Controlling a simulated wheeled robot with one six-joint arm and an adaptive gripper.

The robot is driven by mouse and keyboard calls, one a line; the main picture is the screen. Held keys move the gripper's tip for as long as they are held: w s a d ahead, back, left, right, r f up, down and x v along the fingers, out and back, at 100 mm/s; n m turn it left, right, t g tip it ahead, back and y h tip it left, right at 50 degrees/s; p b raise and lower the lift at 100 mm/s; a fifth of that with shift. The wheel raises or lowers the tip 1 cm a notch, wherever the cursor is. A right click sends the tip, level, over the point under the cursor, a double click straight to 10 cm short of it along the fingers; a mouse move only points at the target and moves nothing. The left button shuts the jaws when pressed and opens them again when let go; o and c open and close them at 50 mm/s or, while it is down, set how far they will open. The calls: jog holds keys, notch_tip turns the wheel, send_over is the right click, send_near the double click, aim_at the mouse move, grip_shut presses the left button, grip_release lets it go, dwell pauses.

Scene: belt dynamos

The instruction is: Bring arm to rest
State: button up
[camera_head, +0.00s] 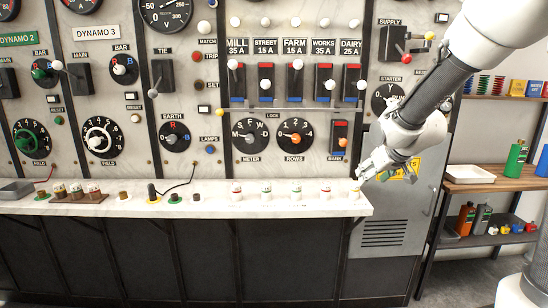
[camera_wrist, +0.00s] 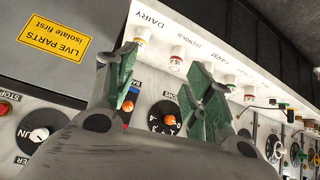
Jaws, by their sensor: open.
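My gripper (camera_head: 372,168) is at the right end of the white bench ledge, in front of the switchboard (camera_head: 215,140). In the wrist view my gripper (camera_wrist: 165,90) shows its two green-padded fingers spread apart, with nothing between them. The arm reaches in from the upper right of the head view. Past the fingers, the wrist view shows the fuse posts labelled DAIRY, WORKS and FARM on the ledge. A white fuse post (camera_wrist: 178,55) stands between the fingertips in that picture, apart from them as far as I can tell.
The ledge (camera_head: 300,208) holds several fuse posts, and a black lead (camera_head: 175,190) lies at its left. A grey cabinet (camera_head: 385,235) with a yellow warning label stands below right. A wooden shelf (camera_head: 495,182) with a white tray (camera_head: 470,174) and bottles is at the right. Floor before the bench is clear.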

jog(key=s+d+r+m+g, duration=0.1)
jog(key=s+d+r+g, duration=0.1)
jog(key=s, duration=1.3)
jog(key=s+d+r+m+g+h, duration=0.1)
jog(key=s+d+r+g, duration=0.1)
jog(key=s, duration=1.4)
jog(key=shift+d+r, duration=0.85)
jog(key=shift+d, duration=0.15)
